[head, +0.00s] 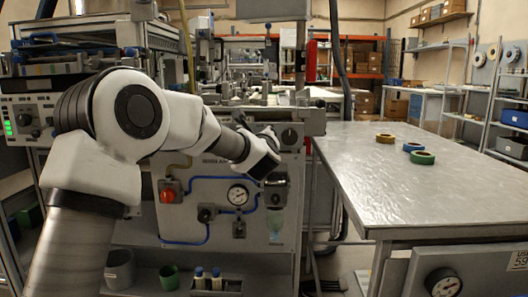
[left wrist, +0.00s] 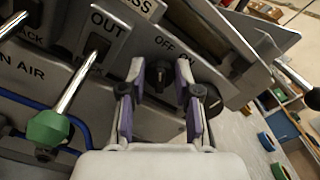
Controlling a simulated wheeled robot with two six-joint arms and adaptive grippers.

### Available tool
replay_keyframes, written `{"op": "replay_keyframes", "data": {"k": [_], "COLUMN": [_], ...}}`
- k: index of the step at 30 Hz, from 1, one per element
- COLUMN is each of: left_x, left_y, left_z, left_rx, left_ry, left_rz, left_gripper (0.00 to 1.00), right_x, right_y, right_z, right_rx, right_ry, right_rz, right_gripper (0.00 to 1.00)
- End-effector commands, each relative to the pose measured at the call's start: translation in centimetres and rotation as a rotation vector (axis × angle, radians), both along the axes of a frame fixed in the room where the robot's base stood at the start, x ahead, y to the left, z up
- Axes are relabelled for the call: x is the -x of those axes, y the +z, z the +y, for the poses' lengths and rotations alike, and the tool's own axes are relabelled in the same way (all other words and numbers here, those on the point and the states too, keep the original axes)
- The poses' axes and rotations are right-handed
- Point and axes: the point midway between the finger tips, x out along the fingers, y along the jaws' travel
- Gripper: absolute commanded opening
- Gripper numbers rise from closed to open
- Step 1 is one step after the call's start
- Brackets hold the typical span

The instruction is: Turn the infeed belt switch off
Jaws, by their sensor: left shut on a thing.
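Which way the knob points is hard to tell. In the head view my left gripper (head: 268,150) is at the upper right of the panel and hides the switch. My right gripper is not in view.
Tape reels (head: 422,158) lie on the metal table (head: 430,200) at right.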

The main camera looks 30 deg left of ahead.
Motion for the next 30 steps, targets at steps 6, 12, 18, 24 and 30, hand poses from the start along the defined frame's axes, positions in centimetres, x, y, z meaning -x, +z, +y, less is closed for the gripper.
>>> {"op": "replay_keyframes", "data": {"k": [6,12,18,24,30], "left_x": [-0.02,-0.02,-0.02,-0.02,-0.02], "left_y": [-0.14,-0.05,-0.04,-0.03,0.64], "left_z": [-0.01,-0.01,0.00,0.00,0.01], "left_rx": [0.026,0.028,0.027,0.026,0.026], "left_ry": [0.000,0.000,-0.001,-0.001,0.001], "left_rz": [-0.013,-0.014,-0.015,-0.015,-0.017], "left_gripper": [0.00,0.00,0.50,0.56,0.56], "right_x": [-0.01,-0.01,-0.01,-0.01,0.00], "right_y": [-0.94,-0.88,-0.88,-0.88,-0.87], "right_z": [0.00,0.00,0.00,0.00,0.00], "right_rx": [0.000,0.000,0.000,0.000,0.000], "right_ry": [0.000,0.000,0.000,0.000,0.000], "right_rz": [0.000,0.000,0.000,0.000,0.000], "right_gripper": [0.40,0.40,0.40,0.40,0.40]}}
